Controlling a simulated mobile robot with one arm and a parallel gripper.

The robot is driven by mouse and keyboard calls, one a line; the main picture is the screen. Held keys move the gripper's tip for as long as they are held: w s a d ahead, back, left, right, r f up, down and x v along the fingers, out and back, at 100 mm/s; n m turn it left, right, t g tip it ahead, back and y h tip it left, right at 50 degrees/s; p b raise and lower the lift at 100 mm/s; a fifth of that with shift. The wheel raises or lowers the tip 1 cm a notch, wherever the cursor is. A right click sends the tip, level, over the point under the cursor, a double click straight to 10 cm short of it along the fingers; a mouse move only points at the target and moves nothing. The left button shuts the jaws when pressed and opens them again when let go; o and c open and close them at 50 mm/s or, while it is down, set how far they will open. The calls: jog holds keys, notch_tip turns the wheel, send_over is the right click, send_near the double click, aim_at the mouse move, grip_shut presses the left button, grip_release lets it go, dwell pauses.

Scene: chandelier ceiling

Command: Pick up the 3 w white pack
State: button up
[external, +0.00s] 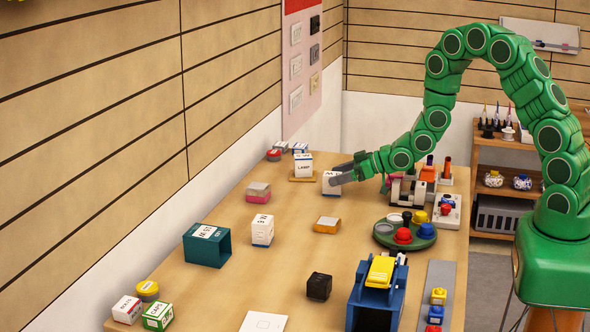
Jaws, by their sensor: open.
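A small white pack (262,231) stands upright in the middle of the table; its top print looks like "3 W", but is small. A second white pack (331,187) stands farther back, right at my gripper, and its print is too small to read. A third white pack (303,167), marked "LAMP", stands on a small wooden base behind it. My gripper (340,176) is open, pointing left, with its fingers at the upper right part of the second pack. I cannot tell whether the fingers touch it or lie around it.
A teal open box (207,246) stands left of the middle. A green round tray (405,236) with coloured knobs and a blue box (376,300) stand at the right. An orange-sided block (327,225) and a black cube (318,286) lie between. Bare table surrounds the middle pack.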

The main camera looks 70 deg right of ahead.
aim_at(333, 174)
jog(key=shift+x, duration=1.2)
jog(key=shift+r, duration=0.1)
jog(key=c, duration=1.1)
jog(key=shift+o, duration=0.2)
jog(key=shift+r, duration=4.95)
